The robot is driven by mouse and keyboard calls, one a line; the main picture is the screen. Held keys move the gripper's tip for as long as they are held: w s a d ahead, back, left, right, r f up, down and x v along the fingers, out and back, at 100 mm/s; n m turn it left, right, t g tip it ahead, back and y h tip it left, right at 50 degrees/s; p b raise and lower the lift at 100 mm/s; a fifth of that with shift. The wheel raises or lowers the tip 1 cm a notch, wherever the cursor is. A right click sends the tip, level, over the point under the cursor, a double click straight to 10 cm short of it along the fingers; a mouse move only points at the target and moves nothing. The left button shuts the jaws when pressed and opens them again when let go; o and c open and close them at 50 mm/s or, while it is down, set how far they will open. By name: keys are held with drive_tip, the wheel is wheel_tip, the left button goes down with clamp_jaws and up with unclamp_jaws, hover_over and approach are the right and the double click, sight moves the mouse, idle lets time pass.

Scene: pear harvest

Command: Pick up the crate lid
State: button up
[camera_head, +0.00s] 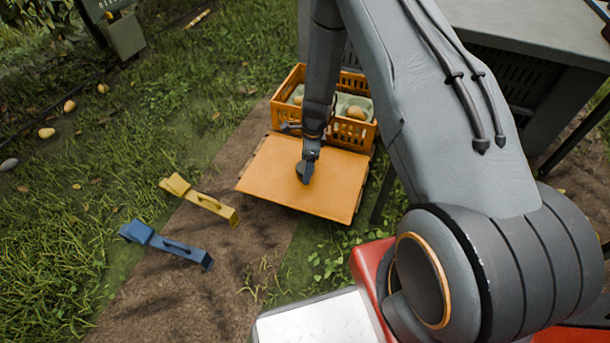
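The crate lid (268,178) is a flat orange panel in the middle of the head view. It lies tilted against or beside the near side of the orange crate (365,133), which stands behind it. My gripper (305,172) reaches down from above to the lid's middle, at a dark round knob or handle there. The fingers overlap that dark part, and I cannot tell whether they are closed on it. My arm hides part of the crate and of its contents.
The crate holds pears (356,112) in a pale liner. A yellow tool (202,200) and a blue tool (168,244) lie on the dirt path to the left. A grey table (530,30) stands at the upper right. Several pears (46,132) lie in the grass at left.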

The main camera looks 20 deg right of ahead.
drive_tip(key=c, duration=1.4)
